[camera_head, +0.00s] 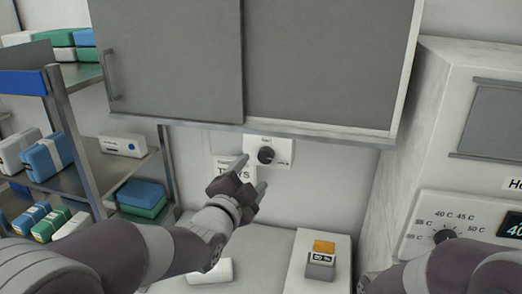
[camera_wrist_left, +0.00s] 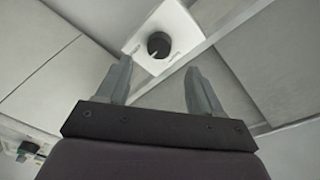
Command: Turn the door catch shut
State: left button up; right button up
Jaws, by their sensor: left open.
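The door catch is a round black knob (camera_head: 266,155) on a white plate (camera_head: 283,150), fixed just under the grey cabinet. The knob also shows in the left wrist view (camera_wrist_left: 158,45), with a pale pointer mark toward the lower left. The plate's small lettering is too small to read. My left gripper (camera_head: 252,174) is open and empty, just below and left of the knob. In the left wrist view, the two fingers (camera_wrist_left: 159,68) stand apart, with the knob beyond their tips and between them in the picture. They appear not to touch it. My right gripper is out of view.
The grey cabinet doors (camera_head: 320,65) hang above the catch. A shelf rack (camera_head: 90,175) with boxes stands at left. A small orange-topped block (camera_head: 322,262) sits on a white surface below. A white unit (camera_head: 440,110) with a dial stands at right.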

aim_at(264, 158)
pick_arm(q)
jog(key=p+x, duration=0.3)
jog(key=x, duration=0.3)
jog(key=shift+w+d, duration=0.1)
jog(key=shift+w, duration=0.45)
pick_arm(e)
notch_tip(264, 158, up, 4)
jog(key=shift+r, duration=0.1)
pick_arm(q)
jog(key=shift+s, duration=0.1)
